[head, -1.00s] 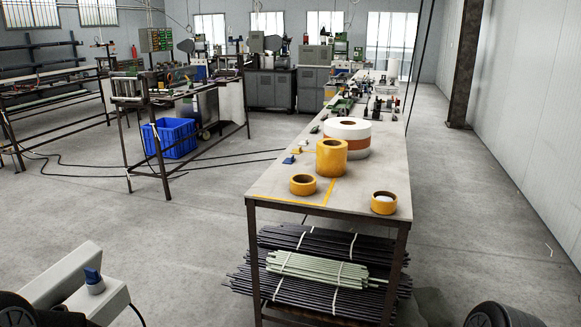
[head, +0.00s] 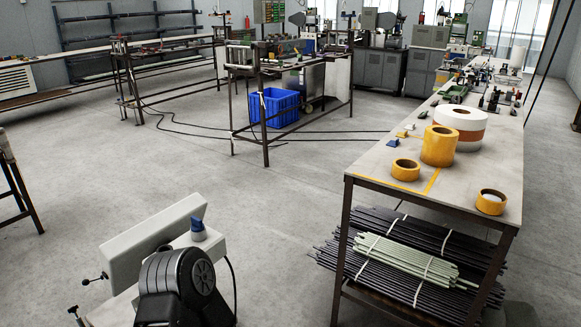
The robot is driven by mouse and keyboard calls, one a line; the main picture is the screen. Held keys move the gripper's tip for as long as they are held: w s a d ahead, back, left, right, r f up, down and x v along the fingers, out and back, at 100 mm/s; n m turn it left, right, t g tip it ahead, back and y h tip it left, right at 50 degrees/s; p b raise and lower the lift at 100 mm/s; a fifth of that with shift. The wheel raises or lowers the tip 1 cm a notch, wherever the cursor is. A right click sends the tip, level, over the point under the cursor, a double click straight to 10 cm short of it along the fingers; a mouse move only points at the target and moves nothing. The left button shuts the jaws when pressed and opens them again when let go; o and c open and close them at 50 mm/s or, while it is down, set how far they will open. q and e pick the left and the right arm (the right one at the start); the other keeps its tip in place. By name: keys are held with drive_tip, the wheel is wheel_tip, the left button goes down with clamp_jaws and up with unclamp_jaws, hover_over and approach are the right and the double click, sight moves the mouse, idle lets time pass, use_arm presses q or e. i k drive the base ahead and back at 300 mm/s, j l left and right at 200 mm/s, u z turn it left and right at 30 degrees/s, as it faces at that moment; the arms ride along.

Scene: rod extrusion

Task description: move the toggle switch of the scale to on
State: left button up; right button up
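I cannot make out a scale or a toggle switch with certainty. A pale grey machine (head: 150,243) stands at the lower left of the head view. It has a long raised box, a blue knob (head: 198,225) on a light base, small black-tipped levers on its left and a black cable on its right. I cannot tell whether this is the scale. Neither of my grippers shows in the head view.
A long worktable (head: 374,172) stands at the right, carrying yellow tape rolls (head: 438,147) and a large white roll (head: 462,117). Bundled rods (head: 408,262) lie on its lower shelf. A blue crate (head: 275,106) stands further back. Cables cross the floor. The middle floor is clear.

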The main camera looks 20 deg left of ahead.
sight(86, 281)
drive_tip(key=u, duration=1.5)
drive_tip(key=i+j+u, duration=0.2)
drive_tip(key=i+u, duration=0.2)
drive_tip(key=i, duration=0.2)
